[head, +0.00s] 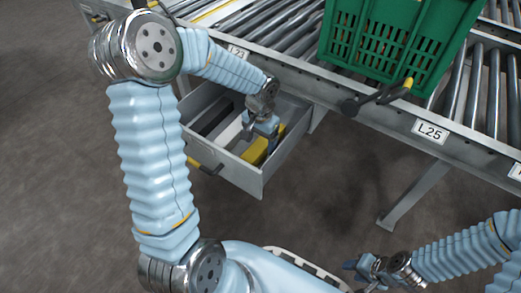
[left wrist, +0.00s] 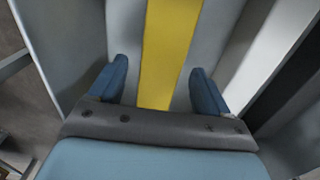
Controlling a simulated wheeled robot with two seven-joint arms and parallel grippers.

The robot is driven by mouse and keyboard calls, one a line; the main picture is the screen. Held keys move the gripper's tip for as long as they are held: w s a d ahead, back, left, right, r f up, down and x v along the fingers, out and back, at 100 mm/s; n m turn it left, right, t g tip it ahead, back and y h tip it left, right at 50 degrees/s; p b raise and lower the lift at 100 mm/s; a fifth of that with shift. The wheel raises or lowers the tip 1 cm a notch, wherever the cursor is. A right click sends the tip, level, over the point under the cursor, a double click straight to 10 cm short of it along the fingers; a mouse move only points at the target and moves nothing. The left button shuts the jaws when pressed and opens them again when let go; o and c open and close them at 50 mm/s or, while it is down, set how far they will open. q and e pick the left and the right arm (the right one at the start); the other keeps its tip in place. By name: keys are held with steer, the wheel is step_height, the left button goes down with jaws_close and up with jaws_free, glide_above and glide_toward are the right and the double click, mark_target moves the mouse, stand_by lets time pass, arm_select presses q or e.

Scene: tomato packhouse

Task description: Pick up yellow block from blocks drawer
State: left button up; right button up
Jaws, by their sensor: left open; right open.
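The yellow block (head: 256,151) lies in the open blocks drawer (head: 249,182), towards its right side in the head view. In the left wrist view the yellow block (left wrist: 168,50) is a long bar running away between my fingers. My left gripper (head: 254,132) is inside the drawer, over the block, and partly hides it. In the left wrist view its two blue fingers (left wrist: 157,88) are open, one to each side of the block. I cannot tell whether they touch it. My right gripper (head: 362,268) is open and empty over the floor at the lower right.
Dark and pale pieces (head: 216,121) lie in the drawer left of the block. The drawer's walls stand close around my left gripper. A roller conveyor (head: 390,108) runs above and behind the drawer, bearing a green crate (head: 340,48). A conveyor leg (head: 412,196) stands at the right.

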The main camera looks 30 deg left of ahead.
arm_select(q)
step_height(320, 180, down, 2)
steer(key=shift+f, duration=0.15)
steer(key=c, duration=1.2)
